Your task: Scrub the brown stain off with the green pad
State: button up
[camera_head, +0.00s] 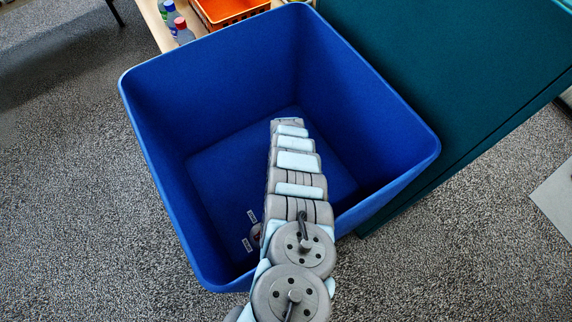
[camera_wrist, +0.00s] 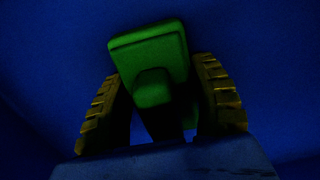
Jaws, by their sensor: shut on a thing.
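In the wrist view my gripper (camera_wrist: 162,110) is shut on the green pad (camera_wrist: 148,47). The pad is a green block with a smaller raised green part, held between two ridged, yellowish fingers. The view is dark, with blue behind the pad on all sides. I see no brown stain in either view. I cannot tell whether the pad touches the bin.
The bin's high walls surround my arm. A dark teal cabinet (camera_head: 450,80) stands against the bin's right side. Behind the bin, an orange crate (camera_head: 228,10) and several bottles (camera_head: 183,30) stand on a light wooden surface.

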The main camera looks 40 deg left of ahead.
jog(key=shift+s+d, duration=0.1)
jog(key=shift+s+d+r+p, duration=0.15)
jog(key=shift+r+p, duration=0.3)
jog(key=shift+p, duration=0.15)
jog(key=r+p, duration=0.4)
jog(key=r, duration=0.1)
jog(key=shift+w, duration=0.2)
notch_tip(320, 180, up, 16)
jog(key=p, duration=1.4)
jog(key=shift+p, duration=0.3)
notch_tip(320, 180, up, 16)
jog(key=p, duration=1.4)
